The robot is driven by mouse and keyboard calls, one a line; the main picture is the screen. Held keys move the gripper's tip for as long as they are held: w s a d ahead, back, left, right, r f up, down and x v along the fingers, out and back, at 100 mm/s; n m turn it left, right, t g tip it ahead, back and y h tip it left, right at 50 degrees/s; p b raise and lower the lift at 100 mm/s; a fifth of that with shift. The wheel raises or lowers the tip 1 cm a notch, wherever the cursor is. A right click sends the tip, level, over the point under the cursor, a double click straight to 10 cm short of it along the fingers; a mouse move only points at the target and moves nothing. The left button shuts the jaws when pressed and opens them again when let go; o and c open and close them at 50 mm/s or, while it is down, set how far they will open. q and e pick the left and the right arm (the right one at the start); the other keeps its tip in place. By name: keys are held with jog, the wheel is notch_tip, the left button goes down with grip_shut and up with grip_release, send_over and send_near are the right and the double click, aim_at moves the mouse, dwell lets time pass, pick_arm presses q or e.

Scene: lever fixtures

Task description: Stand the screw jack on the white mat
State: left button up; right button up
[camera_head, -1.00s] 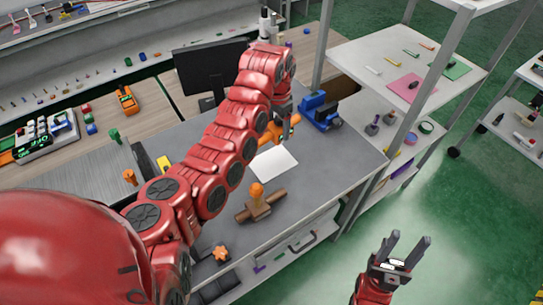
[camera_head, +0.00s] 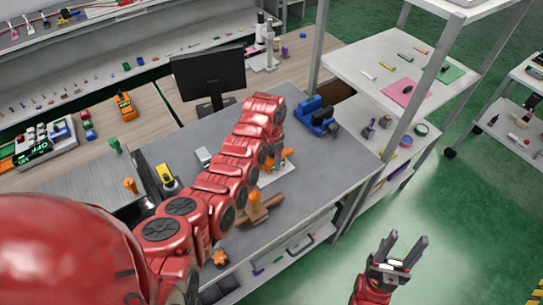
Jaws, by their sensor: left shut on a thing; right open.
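My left gripper (camera_head: 274,160) is at the far end of my red arm, over the white mat (camera_head: 270,180), and is shut on the orange screw jack (camera_head: 287,154). The arm and gripper hide part of the jack and much of the mat. I cannot tell whether the jack's base touches the mat. My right gripper (camera_head: 404,243) is open and empty, above the green floor at the lower right.
A brown wooden piece with an orange top (camera_head: 258,203) stands close in front of the mat. A blue vise (camera_head: 316,116) sits behind it to the right, and a monitor (camera_head: 208,75) behind to the left. The grey table (camera_head: 330,165) is clear right of the mat.

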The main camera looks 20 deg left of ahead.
pick_arm(q)
jog(key=shift+f, duration=0.1)
jog(key=shift+f, duration=0.15)
jog(key=o, duration=1.6)
jog(key=shift+c, duration=0.2)
jog(key=shift+r, duration=0.4)
notch_tip(320, 180, up, 4)
jog(key=shift+w+r+b, duration=0.1)
jog(key=shift+r+b, duration=0.05)
jog(key=shift+b, duration=1.1)
notch_tip(320, 180, up, 6)
jog(key=shift+r+p, duration=0.25)
jog(key=shift+p, duration=0.9)
jog(key=shift+r, duration=0.35)
